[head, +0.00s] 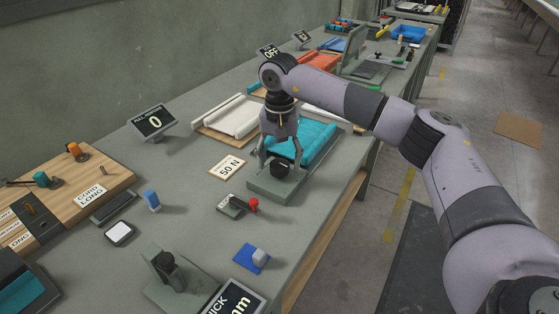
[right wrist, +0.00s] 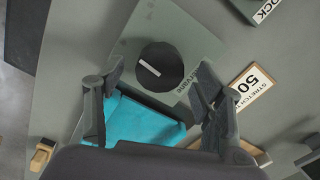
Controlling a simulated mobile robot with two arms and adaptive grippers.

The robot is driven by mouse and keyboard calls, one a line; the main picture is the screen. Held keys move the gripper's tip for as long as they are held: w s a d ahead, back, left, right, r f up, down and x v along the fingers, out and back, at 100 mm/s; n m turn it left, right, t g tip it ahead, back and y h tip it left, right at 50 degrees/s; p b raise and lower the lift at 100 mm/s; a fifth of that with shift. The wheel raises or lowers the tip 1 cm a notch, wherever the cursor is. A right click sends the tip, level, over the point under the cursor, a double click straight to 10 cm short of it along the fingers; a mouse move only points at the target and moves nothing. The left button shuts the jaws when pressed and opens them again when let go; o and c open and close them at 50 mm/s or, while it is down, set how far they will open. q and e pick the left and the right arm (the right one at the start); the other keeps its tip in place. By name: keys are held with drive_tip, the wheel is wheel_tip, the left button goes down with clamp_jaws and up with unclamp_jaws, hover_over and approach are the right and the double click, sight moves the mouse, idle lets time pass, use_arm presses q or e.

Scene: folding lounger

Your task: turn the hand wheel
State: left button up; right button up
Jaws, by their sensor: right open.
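The hand wheel (head: 279,170) is a small round black knob on a grey-green base plate (head: 262,186), at the near end of a teal folding lounger (head: 313,140). In the right wrist view the wheel (right wrist: 161,67) shows from above, with a white mark slanting across its top. My right gripper (head: 279,156) points down over the wheel. Its fingers are open, and in the right wrist view (right wrist: 160,82) they lie on either side of the wheel with nothing held. Whether a finger touches the wheel I cannot tell. My left gripper is not in view.
A "50 N" card (head: 227,166) lies left of the base. A small block with a red-knobbed lever (head: 240,206) stands nearer. A white slatted lounger (head: 230,118) lies behind. A display reading 0 (head: 154,122) stands at the wall side. The bench edge runs along the right.

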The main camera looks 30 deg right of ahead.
sight(280, 163)
wheel_tip(280, 163, up, 11)
idle(0.3)
idle(0.5)
